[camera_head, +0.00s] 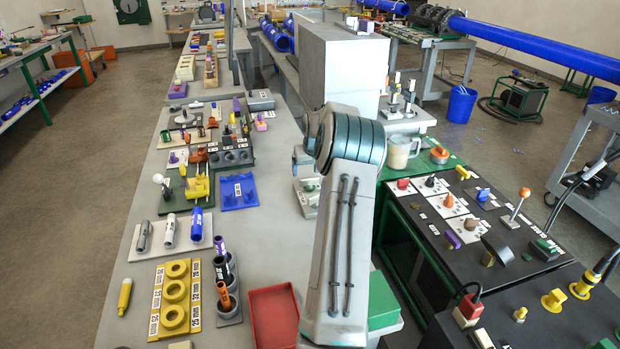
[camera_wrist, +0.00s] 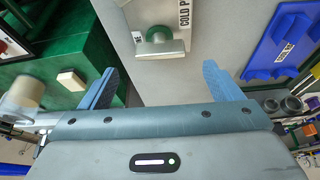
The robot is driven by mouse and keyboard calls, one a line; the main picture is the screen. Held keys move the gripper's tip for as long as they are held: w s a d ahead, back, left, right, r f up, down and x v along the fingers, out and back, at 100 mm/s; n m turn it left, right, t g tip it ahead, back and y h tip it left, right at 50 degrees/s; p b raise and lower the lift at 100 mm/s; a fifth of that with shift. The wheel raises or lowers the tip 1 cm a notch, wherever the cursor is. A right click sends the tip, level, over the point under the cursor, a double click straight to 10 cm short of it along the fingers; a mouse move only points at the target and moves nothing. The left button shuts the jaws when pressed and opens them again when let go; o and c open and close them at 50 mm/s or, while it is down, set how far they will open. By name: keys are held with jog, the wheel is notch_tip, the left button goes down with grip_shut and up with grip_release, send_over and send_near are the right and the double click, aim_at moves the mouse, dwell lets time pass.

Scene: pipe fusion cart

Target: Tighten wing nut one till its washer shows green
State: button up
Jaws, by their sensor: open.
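I cannot tell for sure which part is wing nut one, and no washer is clear enough to read its colour. My arm hides most of the gripper in the head view.
A large grey box (camera_head: 342,70) stands behind my arm. A black control panel (camera_head: 470,225) with knobs and levers lies to the right. The bench at left holds yellow ring blocks (camera_head: 174,293), a red tray (camera_head: 273,316) and a blue block (camera_head: 237,191).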

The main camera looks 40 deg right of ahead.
jog(key=b+v, duration=0.1)
jog(key=v, duration=0.7)
dwell(0.4)
